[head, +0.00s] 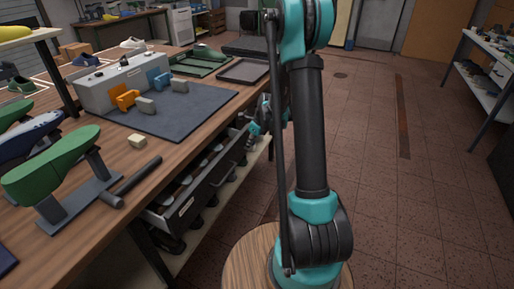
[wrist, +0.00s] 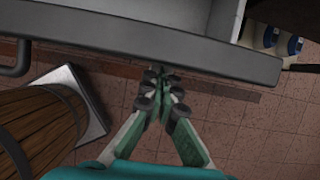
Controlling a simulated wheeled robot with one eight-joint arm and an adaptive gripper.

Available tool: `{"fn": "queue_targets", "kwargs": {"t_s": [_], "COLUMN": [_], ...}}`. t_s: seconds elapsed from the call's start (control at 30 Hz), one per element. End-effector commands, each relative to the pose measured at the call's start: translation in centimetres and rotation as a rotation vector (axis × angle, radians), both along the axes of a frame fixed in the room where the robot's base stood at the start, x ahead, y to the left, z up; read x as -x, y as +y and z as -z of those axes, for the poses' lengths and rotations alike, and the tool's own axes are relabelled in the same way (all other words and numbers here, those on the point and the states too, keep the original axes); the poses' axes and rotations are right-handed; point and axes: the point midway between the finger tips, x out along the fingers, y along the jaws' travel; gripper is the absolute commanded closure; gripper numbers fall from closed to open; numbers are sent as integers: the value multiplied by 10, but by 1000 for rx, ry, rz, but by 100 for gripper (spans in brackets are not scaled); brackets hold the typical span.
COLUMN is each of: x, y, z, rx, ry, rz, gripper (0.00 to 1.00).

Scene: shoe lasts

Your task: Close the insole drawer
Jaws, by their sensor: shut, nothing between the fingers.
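The insole drawer (head: 213,182) is pulled out from under the workbench, with insoles visible inside it. Its grey front panel carries a pale label and a dark handle. In the wrist view the grey drawer front (wrist: 95,52) runs across the top, with a handle at far left. My gripper (wrist: 161,72) is shut and empty, its fingertips at the outer side of that front, right of the handle. I cannot tell whether they touch it. In the head view my gripper (head: 256,126) is near the drawer's far end, partly hidden by my arm.
The workbench (head: 185,140) holds a green shoe last (head: 52,165) on a stand, a dark mat (head: 205,108), a grey box and trays. A dark bar (head: 138,180) lies at the bench edge above the drawer. The tiled floor (head: 400,190) to the right is clear up to a shelf.

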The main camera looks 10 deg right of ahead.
Motion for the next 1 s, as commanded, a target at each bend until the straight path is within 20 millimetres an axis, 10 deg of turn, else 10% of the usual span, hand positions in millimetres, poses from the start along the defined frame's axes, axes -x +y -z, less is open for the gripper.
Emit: {"fn": "queue_targets", "kwargs": {"t_s": [0.43, 1.0], "x": [-52, -65], "y": [72, 90], "z": [0, 0], "rx": [0, -4], "ry": [0, -3], "rz": [-2, -1], "gripper": [100, 100]}}
